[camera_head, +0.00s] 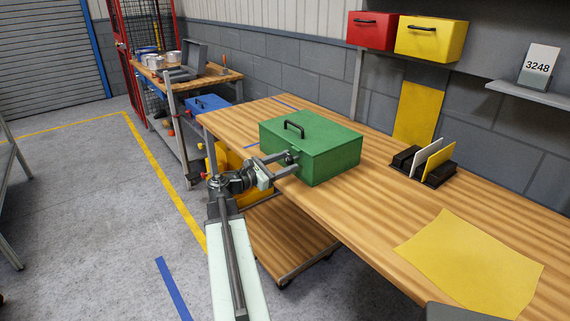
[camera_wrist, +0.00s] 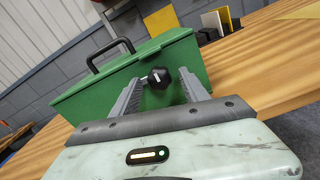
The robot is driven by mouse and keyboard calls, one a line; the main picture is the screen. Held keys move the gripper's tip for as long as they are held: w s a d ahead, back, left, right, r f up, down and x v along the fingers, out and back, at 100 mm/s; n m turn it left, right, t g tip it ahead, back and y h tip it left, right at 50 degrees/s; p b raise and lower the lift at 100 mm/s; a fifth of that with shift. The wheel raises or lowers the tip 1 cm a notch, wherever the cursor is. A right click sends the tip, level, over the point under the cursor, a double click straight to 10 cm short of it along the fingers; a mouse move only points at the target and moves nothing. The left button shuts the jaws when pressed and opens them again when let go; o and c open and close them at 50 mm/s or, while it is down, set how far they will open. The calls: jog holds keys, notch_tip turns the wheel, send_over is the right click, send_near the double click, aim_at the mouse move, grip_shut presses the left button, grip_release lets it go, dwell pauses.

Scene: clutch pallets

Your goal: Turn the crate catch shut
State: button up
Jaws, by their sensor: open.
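The crate is a green lidded box (camera_head: 330,150) with a black handle on top, standing on the wooden bench; it also fills the upper part of the wrist view (camera_wrist: 90,103). Its catch (camera_wrist: 158,77) shows in the wrist view as a dark round knob with a pale mark, on the crate's front face. My gripper (camera_head: 286,164) is at that face, with its fingers pointing at the crate. In the wrist view my gripper (camera_wrist: 160,85) is open, with one finger on each side of the knob and a gap visible on both sides. The lid looks down.
A yellow sheet (camera_head: 470,262) lies on the bench (camera_head: 375,215) at the right. A black holder (camera_head: 424,168) with upright plates stands behind it. Red (camera_head: 372,30) and yellow (camera_head: 431,38) boxes sit on a shelf above.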

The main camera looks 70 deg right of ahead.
grip_shut()
jog(key=shift+m, duration=0.3)
jog(key=m, duration=0.3)
jog(key=shift+m, duration=0.3)
jog(key=m, duration=0.4)
jog(key=shift+w+m, duration=0.1)
jog(key=shift+m, duration=0.2)
jog(key=m, duration=0.4)
jog(key=shift+r+m, duration=0.1)
jog(key=shift+m, duration=0.2)
jog(key=m, duration=0.4)
jog(key=shift+m, duration=0.3)
